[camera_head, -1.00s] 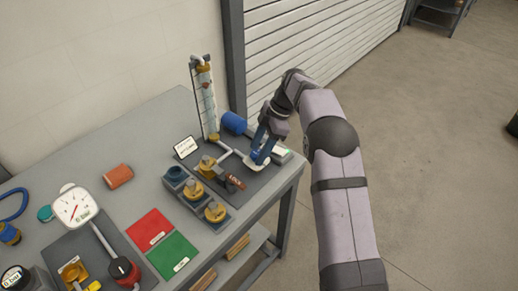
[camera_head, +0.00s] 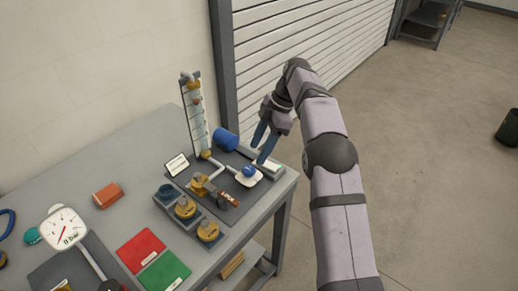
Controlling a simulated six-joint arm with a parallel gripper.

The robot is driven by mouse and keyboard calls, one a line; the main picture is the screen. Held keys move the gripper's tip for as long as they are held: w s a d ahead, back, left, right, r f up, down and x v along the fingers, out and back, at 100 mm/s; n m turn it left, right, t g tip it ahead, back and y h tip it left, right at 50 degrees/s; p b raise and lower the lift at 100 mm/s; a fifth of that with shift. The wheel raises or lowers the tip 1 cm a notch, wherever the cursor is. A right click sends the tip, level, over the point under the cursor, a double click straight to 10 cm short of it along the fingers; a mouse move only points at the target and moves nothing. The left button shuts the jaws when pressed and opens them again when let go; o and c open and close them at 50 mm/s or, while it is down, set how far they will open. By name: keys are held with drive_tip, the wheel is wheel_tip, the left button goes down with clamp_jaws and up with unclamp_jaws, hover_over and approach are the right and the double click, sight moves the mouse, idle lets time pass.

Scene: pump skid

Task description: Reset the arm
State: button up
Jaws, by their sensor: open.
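My gripper (camera_head: 263,147) is open and empty, its two blue fingers pointing down above the pump skid (camera_head: 232,207) near the right end of the table. Just below the fingertips is a small blue knob on a white base (camera_head: 250,175). A gap seems to show between the fingers and this knob, though the depth is hard to judge. My arm comes in from the lower right, bends at a dark elbow and reaches over the table corner.

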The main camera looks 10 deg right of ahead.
drive_tip(key=s+d+f+m+h, duration=0.1)
drive_tip(key=s+d+f+m, duration=0.1)
drive_tip(key=s+m, duration=0.4)
drive_tip(key=s+d+f+m+h, duration=0.2)
drive_tip(key=s+m, duration=0.5)
drive_tip(key=s, duration=0.8)
drive_tip(key=s+d+f+m+h, duration=0.1)
drive_tip(key=s+d+f+m, duration=0.2)
drive_tip(key=s+m, duration=0.3)
drive_tip(key=s+f, duration=0.1)
drive_tip(key=s, duration=0.4)
drive_tip(key=shift+s+d+m+t+p, duration=0.3)
drive_tip(key=shift+s+d+m, duration=0.05)
drive_tip(key=shift+m, duration=0.05)
